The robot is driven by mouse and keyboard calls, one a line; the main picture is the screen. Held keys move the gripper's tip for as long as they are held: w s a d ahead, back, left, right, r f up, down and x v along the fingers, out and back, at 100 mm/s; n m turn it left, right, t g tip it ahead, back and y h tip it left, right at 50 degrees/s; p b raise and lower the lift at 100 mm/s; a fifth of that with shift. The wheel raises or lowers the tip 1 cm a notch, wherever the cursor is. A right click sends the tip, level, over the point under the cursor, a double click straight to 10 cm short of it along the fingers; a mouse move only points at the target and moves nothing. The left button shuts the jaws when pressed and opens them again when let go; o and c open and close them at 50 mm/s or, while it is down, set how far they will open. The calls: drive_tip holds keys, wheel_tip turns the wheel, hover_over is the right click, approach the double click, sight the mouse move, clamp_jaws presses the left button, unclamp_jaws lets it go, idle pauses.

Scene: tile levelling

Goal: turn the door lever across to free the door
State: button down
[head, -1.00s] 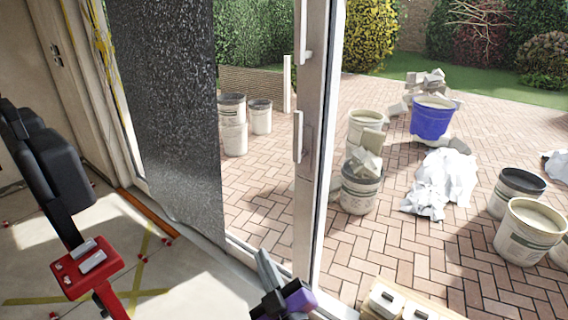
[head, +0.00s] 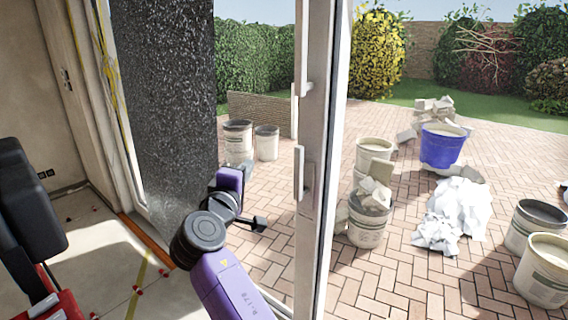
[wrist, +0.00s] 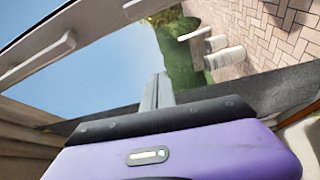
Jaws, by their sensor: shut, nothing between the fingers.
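The door lever (head: 298,173) is a pale upright bar on a plate on the white door stile (head: 316,240), near mid-height. It lies along the stile. A second pale handle (head: 303,60) sits higher on the same stile. My gripper (head: 260,224) is left of the lever and a little lower in the picture, apart from it. In the wrist view my gripper's grey fingers (wrist: 158,90) are together and empty, pointing up the picture. Two pale handles show on the stile at upper left of that view, one (wrist: 38,60) nearer the left edge.
A dark speckled panel (head: 165,110) stands left of the opening. Outside on brick paving are several buckets (head: 370,222), a blue tub (head: 442,145) and white crumpled sheeting (head: 455,215). An orange strip (head: 145,240) runs along the threshold.

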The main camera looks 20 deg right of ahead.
sight(302, 172)
drive_tip(key=d+f+h, duration=0.1)
drive_tip(key=s+d+f+g+h, duration=0.1)
drive_tip(key=shift+s+d+f+g, duration=0.15)
drive_tip(key=shift+d+g, duration=0.15)
drive_tip(key=shift+d, duration=0.1)
drive_tip(key=x, duration=1)
drive_tip(key=shift+s+d+p, duration=0.55)
drive_tip(key=shift+s+p, duration=0.05)
drive_tip(key=shift+s, duration=0.2)
drive_tip(key=shift+s+d+p, duration=0.6)
drive_tip(key=shift+s, duration=0.2)
drive_tip(key=shift+f, duration=0.1)
